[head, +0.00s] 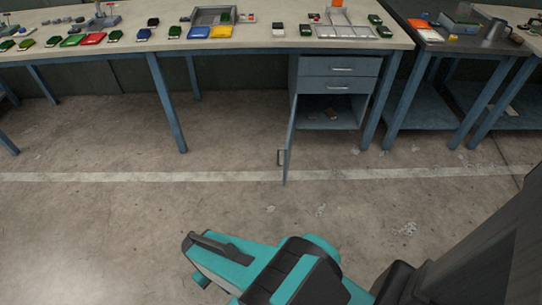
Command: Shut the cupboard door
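The blue-grey cupboard (333,114) stands under the right part of the long workbench, below two drawers with bar handles. Its door (290,132) is hinged at the left side and stands wide open, swung out toward me and seen nearly edge-on. A dark handle (280,157) shows near the door's free edge, on its left face. A small brown item (331,113) lies inside the cupboard. My teal and dark grey arm is in the lower middle, well in front of the door and apart from it.
The long workbench (250,43) carries several coloured small parts and trays. Its blue legs (166,105) stand left of the cupboard. A second bench with a lower shelf (423,110) stands at the right. The concrete floor (120,215) between me and the door is clear, apart from small scraps.

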